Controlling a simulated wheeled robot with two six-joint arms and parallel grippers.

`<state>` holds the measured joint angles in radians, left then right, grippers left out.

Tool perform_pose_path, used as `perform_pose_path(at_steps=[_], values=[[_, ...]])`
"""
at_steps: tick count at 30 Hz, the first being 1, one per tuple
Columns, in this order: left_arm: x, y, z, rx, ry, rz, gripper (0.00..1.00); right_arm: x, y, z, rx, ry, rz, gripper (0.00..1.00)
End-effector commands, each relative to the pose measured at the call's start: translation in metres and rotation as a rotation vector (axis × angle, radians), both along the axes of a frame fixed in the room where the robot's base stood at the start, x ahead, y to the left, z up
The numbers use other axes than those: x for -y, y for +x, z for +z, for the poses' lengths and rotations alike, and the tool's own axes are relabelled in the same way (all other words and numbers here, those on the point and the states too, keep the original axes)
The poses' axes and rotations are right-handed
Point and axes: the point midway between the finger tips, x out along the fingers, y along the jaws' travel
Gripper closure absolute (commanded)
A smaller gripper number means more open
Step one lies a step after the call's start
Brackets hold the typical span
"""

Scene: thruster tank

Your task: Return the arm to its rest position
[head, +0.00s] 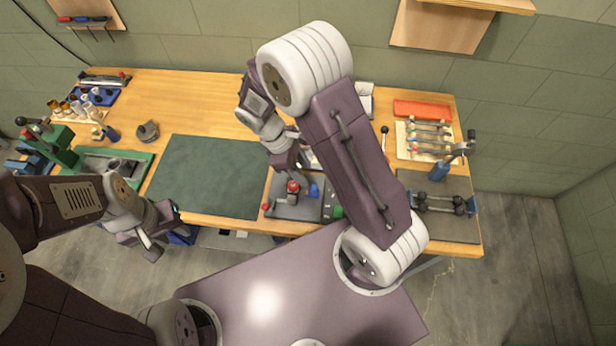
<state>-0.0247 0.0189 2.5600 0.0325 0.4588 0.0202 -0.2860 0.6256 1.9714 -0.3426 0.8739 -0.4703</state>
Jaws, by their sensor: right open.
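My right arm rises from my base and bends over the workbench (215,120). Its gripper (293,170) points down, open, above the grey tray (290,210) at the bench's front middle. A red-topped part (293,186) and a blue part (314,188) are just below the fingers; I cannot tell whether they touch. The right forearm hides part of the bench behind it. My left gripper (160,232) is in front of the bench's left front edge. Its fingers look apart, with nothing seen between them.
A dark green mat (210,175) lies clear in the middle. A green press-like tool (58,145) and a vial rack (85,103) stand at the left. At the right are an orange tray (422,109), a board of tools (425,140) and a dark plate with a clamp-like fixture (440,205).

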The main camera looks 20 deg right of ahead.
Motion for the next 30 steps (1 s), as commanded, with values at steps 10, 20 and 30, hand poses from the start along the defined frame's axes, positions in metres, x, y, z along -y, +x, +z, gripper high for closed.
perform_pose_path(at_steps=[10, 20, 30], values=[[0.000, 0.000, 0.000, 0.000, 0.000, 0.000, 0.64, -0.001, 0.000, 0.002, 0.000, 0.000, 0.000, 0.59], [0.000, 0.000, -0.013, 0.000, 0.000, 0.000, 0.64, 0.018, 0.011, 0.019, 0.083, 0.023, -0.076, 0.59], [0.000, 0.000, -0.033, 0.000, 0.000, 0.000, 0.64, 0.018, -0.069, 0.032, 0.395, 0.246, -0.834, 0.59]])
